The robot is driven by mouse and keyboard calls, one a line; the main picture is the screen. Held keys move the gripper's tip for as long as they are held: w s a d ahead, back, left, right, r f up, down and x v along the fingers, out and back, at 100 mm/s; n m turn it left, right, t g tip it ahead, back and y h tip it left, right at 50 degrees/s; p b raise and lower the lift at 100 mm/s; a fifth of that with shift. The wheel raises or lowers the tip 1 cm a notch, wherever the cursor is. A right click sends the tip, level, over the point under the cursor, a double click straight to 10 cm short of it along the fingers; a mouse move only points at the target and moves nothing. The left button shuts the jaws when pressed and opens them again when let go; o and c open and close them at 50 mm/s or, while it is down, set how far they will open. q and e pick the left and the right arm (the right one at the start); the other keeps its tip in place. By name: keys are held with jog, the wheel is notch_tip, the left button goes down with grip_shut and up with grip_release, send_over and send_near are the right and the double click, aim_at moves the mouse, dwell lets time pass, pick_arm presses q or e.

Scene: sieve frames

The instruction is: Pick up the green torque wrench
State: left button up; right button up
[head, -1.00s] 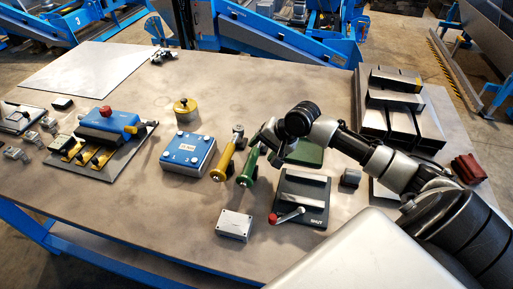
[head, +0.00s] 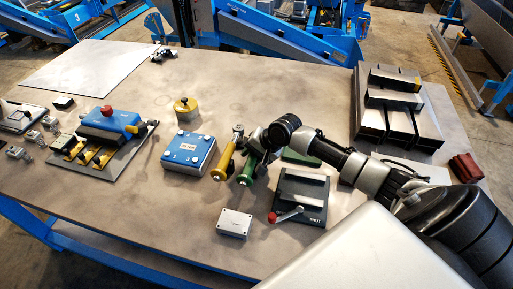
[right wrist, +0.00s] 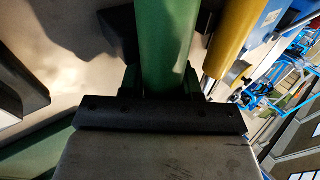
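The green torque wrench (head: 247,172) lies on the table, right of a yellow-handled one (head: 222,165). In the head view my right gripper (head: 256,151) is down at the green wrench and hides its upper part. In the right wrist view the green handle (right wrist: 166,45) runs up between my right gripper's dark fingers (right wrist: 163,82). One finger shows close along each side, but whether they press on the handle cannot be told. The yellow handle (right wrist: 232,40) is close to the right there. My left gripper is not in view.
A blue box (head: 188,153) stands left of the wrenches. A grey box (head: 235,223) and a dark fixture with a red-knobbed lever (head: 300,195) are in front. A green block (head: 300,157) lies just right. The table's middle back is clear.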

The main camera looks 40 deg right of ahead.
grip_shut()
jog(key=shift+r, duration=0.1)
jog(key=shift+w, duration=0.1)
